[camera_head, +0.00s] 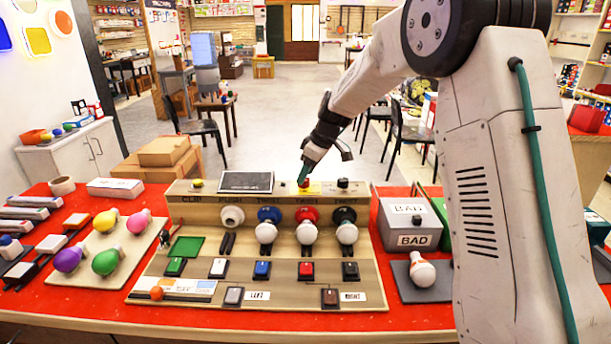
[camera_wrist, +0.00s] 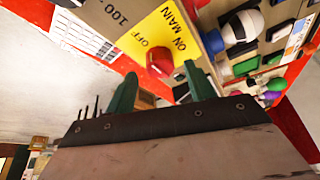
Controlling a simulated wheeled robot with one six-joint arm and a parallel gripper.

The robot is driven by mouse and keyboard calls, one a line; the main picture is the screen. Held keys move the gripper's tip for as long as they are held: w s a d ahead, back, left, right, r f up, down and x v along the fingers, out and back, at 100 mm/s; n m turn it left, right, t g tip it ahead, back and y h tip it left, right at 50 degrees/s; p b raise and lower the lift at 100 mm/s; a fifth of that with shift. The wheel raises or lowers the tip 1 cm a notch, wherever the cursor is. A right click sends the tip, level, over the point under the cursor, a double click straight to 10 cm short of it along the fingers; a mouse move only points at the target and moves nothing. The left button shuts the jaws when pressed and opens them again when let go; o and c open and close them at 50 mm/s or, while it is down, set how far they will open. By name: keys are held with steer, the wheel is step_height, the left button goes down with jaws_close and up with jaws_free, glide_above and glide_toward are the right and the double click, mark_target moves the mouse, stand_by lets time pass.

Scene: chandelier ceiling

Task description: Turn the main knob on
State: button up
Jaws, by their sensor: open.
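The red main knob (camera_wrist: 160,60) sits on a yellow plate (camera_wrist: 150,38) marked "ON MAIN" and "OFF" in the wrist view. In the head view the yellow plate (camera_head: 311,188) is on top of the wooden panel, right of a dark screen. My gripper (camera_wrist: 160,88) is open, with its two green fingers apart and the red knob just beyond and between their tips. In the head view my gripper (camera_head: 304,180) points down at the plate and hides part of the knob. I cannot tell whether the fingers touch it.
The wooden panel (camera_head: 150,296) carries bulbs in coloured sockets and several rocker switches. A grey box marked "BAD" (camera_head: 409,222) stands right of it. Coloured bulbs lie on a board (camera_head: 75,273) at left. The red tabletop (camera_head: 330,318) has free room along the front.

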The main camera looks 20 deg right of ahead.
steer(key=shift+x, duration=0.8)
steer(key=c, duration=1)
